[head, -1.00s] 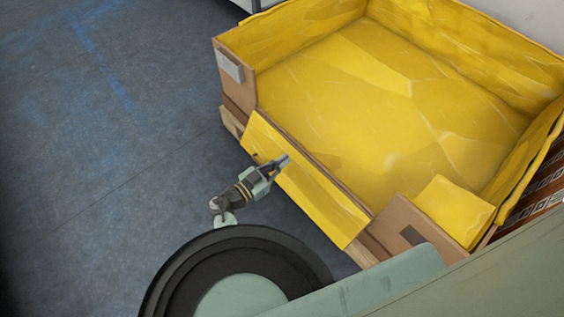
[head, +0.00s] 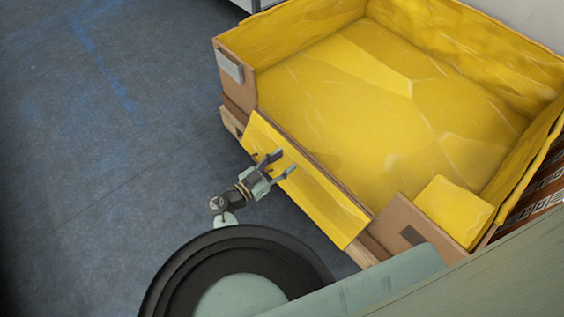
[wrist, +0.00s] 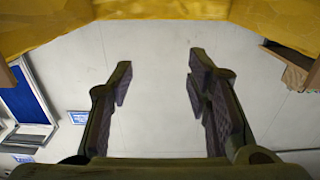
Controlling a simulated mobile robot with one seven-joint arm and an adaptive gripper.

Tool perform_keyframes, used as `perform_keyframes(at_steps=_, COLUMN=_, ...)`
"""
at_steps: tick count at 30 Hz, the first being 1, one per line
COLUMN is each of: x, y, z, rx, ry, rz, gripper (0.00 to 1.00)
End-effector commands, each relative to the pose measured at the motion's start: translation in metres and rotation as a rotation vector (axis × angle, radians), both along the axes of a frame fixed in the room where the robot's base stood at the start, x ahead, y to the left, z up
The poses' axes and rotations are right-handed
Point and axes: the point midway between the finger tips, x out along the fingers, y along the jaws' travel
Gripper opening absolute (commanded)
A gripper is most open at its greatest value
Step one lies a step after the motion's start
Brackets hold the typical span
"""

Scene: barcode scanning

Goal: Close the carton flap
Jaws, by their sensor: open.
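The carton (head: 236,92) is a large brown box lined in wrinkled yellow, open at the top. Its yellow flap (head: 322,204) hangs folded outward along the near side. My gripper (head: 284,161) is open and empty, with its spread fingers over the flap's upper left part in the head view. I cannot tell whether they touch it. In the wrist view, both fingers of my gripper (wrist: 158,80) are apart with nothing between them. A yellow surface (wrist: 160,8) crosses the top of that view, beyond the fingertips.
The blue-grey floor (head: 90,150) to the left is clear. Brown carton corners stand at both ends of the flap. A smaller yellow piece (head: 452,207) lies folded at the near right corner. A pale wall shows behind the carton.

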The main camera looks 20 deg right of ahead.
Motion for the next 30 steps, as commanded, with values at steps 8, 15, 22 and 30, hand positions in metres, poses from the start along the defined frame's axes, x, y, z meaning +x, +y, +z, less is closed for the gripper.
perform_keyframes(at_steps=8, x=0.0000, y=0.0000, z=0.0000, rx=0.000, ry=0.000, rz=0.000, gripper=0.66)
perform_keyframes(at_steps=15, x=0.0000, y=0.0000, z=0.0000, rx=0.000, ry=0.000, rz=0.000, gripper=0.82)
perform_keyframes(at_steps=22, x=0.0000, y=0.0000, z=0.0000, rx=0.000, ry=0.000, rz=0.000, gripper=0.97)
perform_keyframes(at_steps=30, x=0.0000, y=0.0000, z=0.0000, rx=0.000, ry=0.000, rz=0.000, gripper=1.00)
